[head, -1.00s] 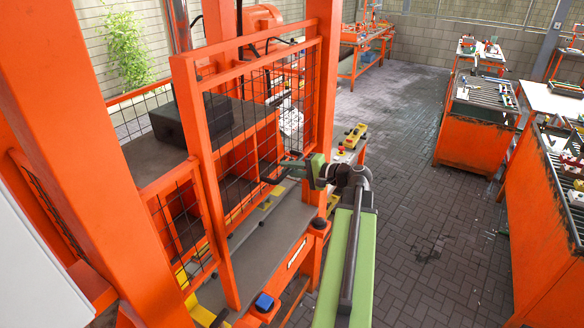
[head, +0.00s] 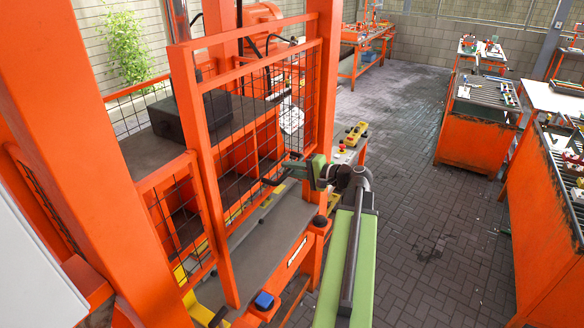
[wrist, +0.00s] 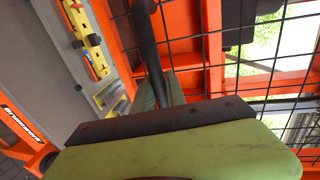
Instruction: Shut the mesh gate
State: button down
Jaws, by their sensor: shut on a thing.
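The mesh gate (head: 212,190) is an orange frame with black wire mesh, standing upright in the head view between two thick orange posts. Its left upright stands close to a smaller mesh panel (head: 172,208); I cannot tell whether a gap is left there. A black bar handle (head: 270,181) sticks out on the gate's near side. My gripper (head: 292,169), with green fingers, is shut on this handle. In the wrist view the dark handle (wrist: 147,38) runs up from between my fingers (wrist: 158,88), with the mesh beside it. My fingertips partly hide the grip.
A grey bench top (head: 262,252) with a blue button (head: 264,301) lies below the gate. A dark block (head: 190,117) sits behind the mesh. The right orange post (head: 325,100) stands close to my gripper. Paved floor (head: 410,190) is clear to the right, before orange roller tables (head: 478,135).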

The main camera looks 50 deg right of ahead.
notch_tip(320, 180, down, 32)
jog(key=b, duration=3.1)
jog(key=shift+s+a+f, duration=0.15)
jog(key=shift+a+f, duration=0.1)
jog(key=shift+a, duration=0.15)
jog(key=c, duration=1.4)
grip_release()
jog(key=shift+d, duration=0.1)
jog(key=shift+p+v, duration=1.65)
jog(key=shift+v, duration=7.05)
jog(key=shift+d, duration=0.1)
